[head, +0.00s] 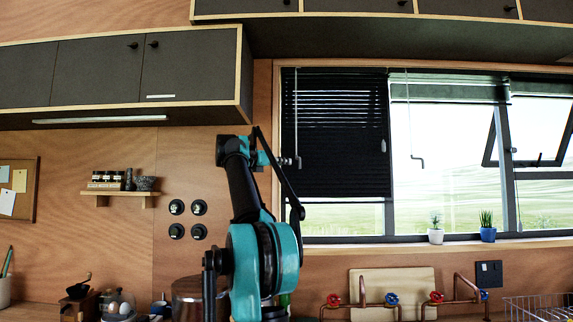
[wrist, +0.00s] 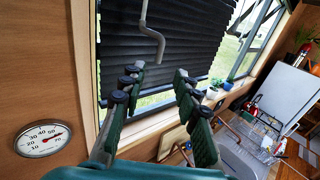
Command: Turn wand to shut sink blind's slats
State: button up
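The dark sink blind (head: 345,150) hangs lowered over the left window pane. Thin light lines show between its upper slats; the lower part looks solid dark. It fills the upper middle of the wrist view (wrist: 190,50). Its grey wand (head: 296,110) hangs down the blind's left side and ends in a bent crank handle. In the wrist view the wand's crank (wrist: 151,33) hangs just above and beyond my fingertips, between them in the picture. My gripper (wrist: 158,76) is open and empty, its two fingers apart. In the head view my gripper (head: 278,161) is beside the crank; contact cannot be told.
A second wand (head: 409,120) hangs before the middle pane. Potted plants (head: 436,235) stand on the sill. A wall shelf with jars (head: 120,192) is left of my arm. A round gauge (wrist: 43,139) is on the wall. Copper taps (head: 362,300) are below the window.

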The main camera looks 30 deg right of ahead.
jog(key=shift+a, duration=0.2)
jog(key=v, duration=0.7)
jog(key=x, duration=1.6)
jog(key=shift+w+d, duration=0.1)
jog(key=shift+d, duration=0.3)
jog(key=shift+c, duration=0.2)
grip_shut()
